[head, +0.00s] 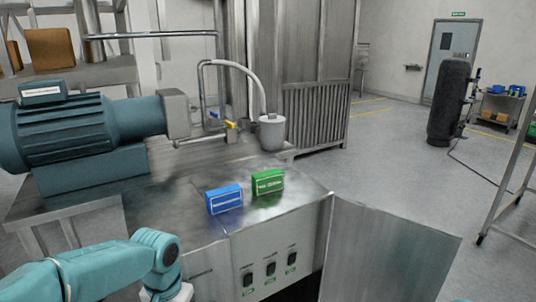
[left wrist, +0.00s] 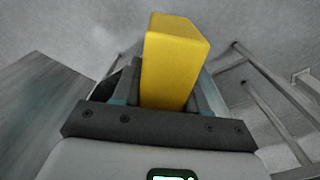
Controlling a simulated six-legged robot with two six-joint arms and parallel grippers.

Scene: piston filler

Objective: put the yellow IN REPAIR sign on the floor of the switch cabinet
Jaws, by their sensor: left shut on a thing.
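In the left wrist view my left gripper (left wrist: 166,98) is shut on the yellow sign (left wrist: 172,62), which stands out past the fingertips. No lettering shows on the sign from here. In the head view my left arm comes in at the lower left, and its gripper and the sign are below the picture's edge. The switch cabinet (head: 218,262) is the steel box at the lower middle, with switches on its front panel. Its door (head: 390,252) stands open to the right. Below the panel a dark opening (head: 300,291) shows; the cabinet floor is hidden. My right gripper is not in view.
A blue sign (head: 224,199) and a green sign (head: 268,182) stand on the steel top. A teal motor (head: 70,130) and a grey cup (head: 272,132) with a hose are behind. Open floor lies to the right, with a black cylinder (head: 449,100) farther back.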

